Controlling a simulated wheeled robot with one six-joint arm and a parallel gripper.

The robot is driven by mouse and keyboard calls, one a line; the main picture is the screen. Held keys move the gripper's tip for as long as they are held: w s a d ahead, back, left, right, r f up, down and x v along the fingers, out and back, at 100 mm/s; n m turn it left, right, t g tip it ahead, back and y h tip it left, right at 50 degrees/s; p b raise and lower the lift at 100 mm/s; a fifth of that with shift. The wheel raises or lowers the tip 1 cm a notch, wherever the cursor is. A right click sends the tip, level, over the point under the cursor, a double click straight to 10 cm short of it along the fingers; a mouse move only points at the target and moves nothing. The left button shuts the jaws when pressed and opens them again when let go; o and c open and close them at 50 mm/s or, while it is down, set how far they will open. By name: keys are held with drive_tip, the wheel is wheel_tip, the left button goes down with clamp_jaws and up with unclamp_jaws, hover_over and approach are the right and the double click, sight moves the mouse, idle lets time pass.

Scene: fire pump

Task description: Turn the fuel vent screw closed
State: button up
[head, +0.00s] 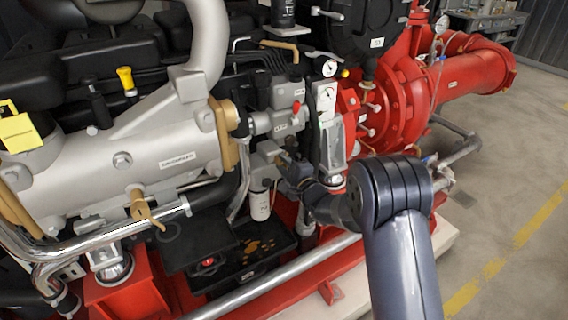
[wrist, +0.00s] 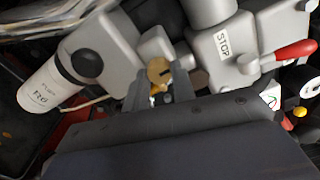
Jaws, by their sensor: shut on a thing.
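The fuel vent screw (wrist: 158,71) is a small brass piece with a dark slot in its face. It shows in the wrist view between the fingertips of my gripper (wrist: 161,86), beside a grey housing. My gripper is shut on it. In the head view my gripper (head: 283,160) reaches in against the grey fuel parts at the engine's side, and there I cannot make out the screw. How far the screw is turned I cannot tell.
A white filter canister (wrist: 50,84) is at the left in the wrist view. A red-handled stop lever (wrist: 294,50) is at the right, by a grey block marked STOP. A chrome pipe (head: 270,276) and a black tray (head: 250,262) lie below. The floor at the right is clear.

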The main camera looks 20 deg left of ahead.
drive_tip(key=shift+m, duration=0.3)
drive_tip(key=o, duration=1)
drive_tip(key=shift+d, duration=0.1)
drive_tip(key=v, duration=1)
drive_tip(key=shift+s+d, duration=0.2)
drive_tip(key=shift+s, duration=0.1)
drive_tip(key=shift+w+a, duration=0.1)
drive_tip(key=shift+a, duration=0.05)
drive_tip(key=x, duration=1)
drive_tip(key=shift+w+a, duration=0.15)
drive_tip(key=shift+w, duration=0.05)
